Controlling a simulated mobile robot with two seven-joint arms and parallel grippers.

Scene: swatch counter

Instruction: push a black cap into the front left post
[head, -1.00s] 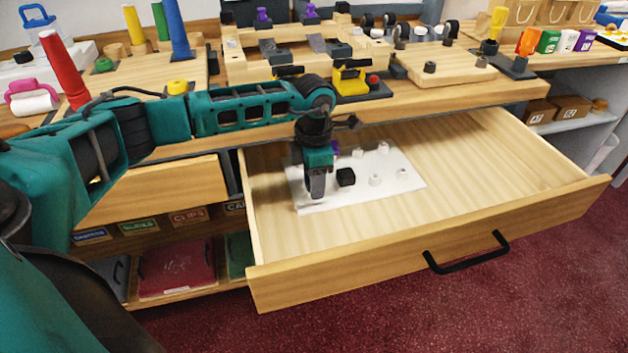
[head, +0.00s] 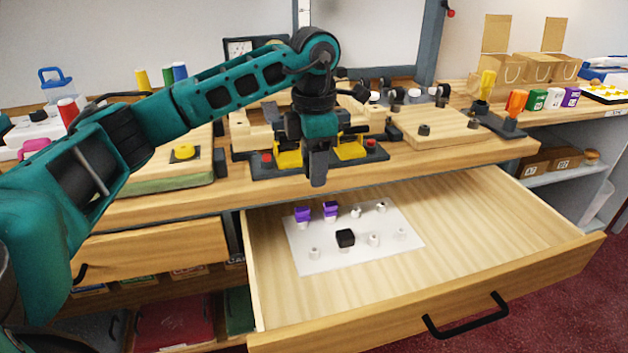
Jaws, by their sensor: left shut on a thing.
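A white panel (head: 335,266) with two rows of posts lies in the open drawer. The front left post (head: 314,252) is white and bare. A black cap (head: 345,238) sits on the post to its right. Two purple caps (head: 303,213) (head: 330,209) sit on the back row's left posts; the other posts are bare and white. My left gripper (head: 318,180) hangs pointing down, well above and behind the panel. It is shut on a small dark thing, apparently a black cap, hardly distinct from the dark fingers. My right gripper is not in view.
The pulled-out drawer (head: 520,220) has free floor right of the panel. The counter edge lies behind my left gripper. On the counter stand yellow clamp-like parts (head: 350,147), a wooden block (head: 440,130) and a yellow button (head: 184,152).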

